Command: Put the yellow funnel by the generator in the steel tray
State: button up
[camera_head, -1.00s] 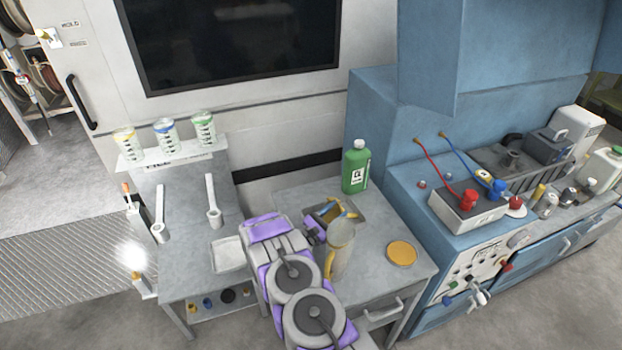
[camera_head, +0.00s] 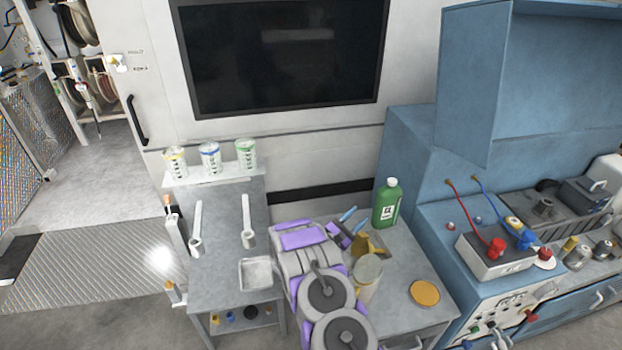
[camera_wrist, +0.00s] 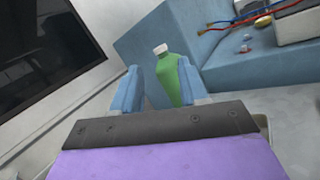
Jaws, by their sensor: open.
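A yellow-brown object (camera_head: 370,244), possibly the funnel, sits on the grey table behind a clear jug (camera_head: 367,272). Its shape is partly hidden by the jug and my arm. The steel tray (camera_head: 243,274) lies empty on the left grey bench, left of my arm. My gripper (camera_head: 362,231) is open beside the yellow-brown object, near the green bottle. In the wrist view, its two blue fingers (camera_wrist: 158,82) stand apart. A green bottle (camera_wrist: 177,78) shows beyond and between them. No funnel is seen between the fingers there.
The green bottle (camera_head: 387,205) stands at the back of the table. A yellow-orange disc (camera_head: 425,292) lies at its front right. Several cans stand on a shelf (camera_head: 215,174) at the left bench's back. The blue machine (camera_head: 445,222) borders the table's right side.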

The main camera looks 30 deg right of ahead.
jog(key=w+a+r+n+t+y+b, duration=0.1)
jog(key=w+a+r+n+t+y, duration=0.5)
jog(key=w, duration=0.7)
jog(key=a+r+t+y, duration=0.2)
jog(key=a+r+t, duration=0.1)
jog(key=r, duration=0.1)
jog(key=shift+w+r+y+b, duration=0.2)
jog(key=shift+r+y+b, duration=0.1)
jog(key=shift+a, duration=0.2)
